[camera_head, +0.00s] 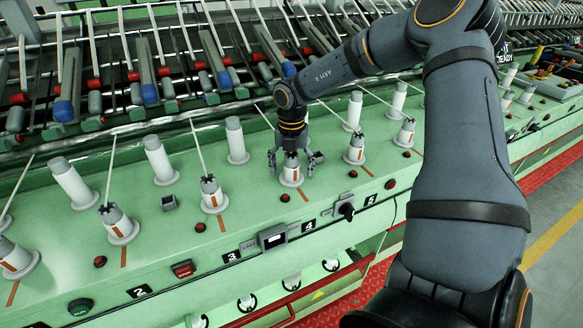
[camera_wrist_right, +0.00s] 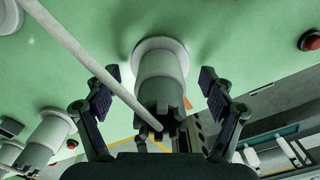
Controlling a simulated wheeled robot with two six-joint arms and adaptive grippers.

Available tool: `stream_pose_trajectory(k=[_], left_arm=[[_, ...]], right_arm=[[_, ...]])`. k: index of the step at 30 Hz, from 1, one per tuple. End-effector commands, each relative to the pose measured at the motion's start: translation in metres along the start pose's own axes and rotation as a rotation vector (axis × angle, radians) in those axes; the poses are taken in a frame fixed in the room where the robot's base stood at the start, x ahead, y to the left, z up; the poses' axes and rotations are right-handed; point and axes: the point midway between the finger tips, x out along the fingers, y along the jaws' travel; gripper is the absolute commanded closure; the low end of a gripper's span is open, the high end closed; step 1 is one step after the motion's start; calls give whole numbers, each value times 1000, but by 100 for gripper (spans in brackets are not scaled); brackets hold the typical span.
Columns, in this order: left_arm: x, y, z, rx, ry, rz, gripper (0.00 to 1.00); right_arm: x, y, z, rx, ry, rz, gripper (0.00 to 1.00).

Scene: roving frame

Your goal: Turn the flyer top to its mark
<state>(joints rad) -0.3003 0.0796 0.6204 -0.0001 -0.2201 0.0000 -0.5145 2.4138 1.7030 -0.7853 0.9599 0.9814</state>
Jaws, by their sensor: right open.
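The flyer top (camera_head: 291,178) between my right gripper's fingers is a short white cylinder on a round flange, with an orange stripe on its side. Its orange mark (camera_head: 303,195) is a short line on the green rail at the flange's front right. My right gripper (camera_head: 294,161) is over this flyer top, its fingers apart on either side. In the right wrist view, the flyer top (camera_wrist_right: 162,72) has a dark notched crown (camera_wrist_right: 160,120), and the gripper (camera_wrist_right: 160,77) has gaps on both sides of it. My left gripper is not in view.
Other flyer tops (camera_head: 212,196) and plain white posts (camera_head: 160,160) stand along the green rail (camera_head: 150,215). A thin pale rod (camera_wrist_right: 95,65) slants down close to the crown. A black knob (camera_head: 346,211) and red buttons (camera_head: 285,198) sit along the front.

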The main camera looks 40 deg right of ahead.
Motion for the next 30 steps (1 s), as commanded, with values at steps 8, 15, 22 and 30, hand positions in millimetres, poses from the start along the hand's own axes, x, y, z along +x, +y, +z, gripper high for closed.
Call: stream_pose_trajectory(k=[8,15,22,30], left_arm=[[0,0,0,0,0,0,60],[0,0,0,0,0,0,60],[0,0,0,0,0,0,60],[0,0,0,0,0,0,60]], right_arm=[[0,0,0,0,0,0,0],[0,0,0,117,0,0,0],[0,0,0,458,0,0,0],[0,0,0,674,0,0,0]])
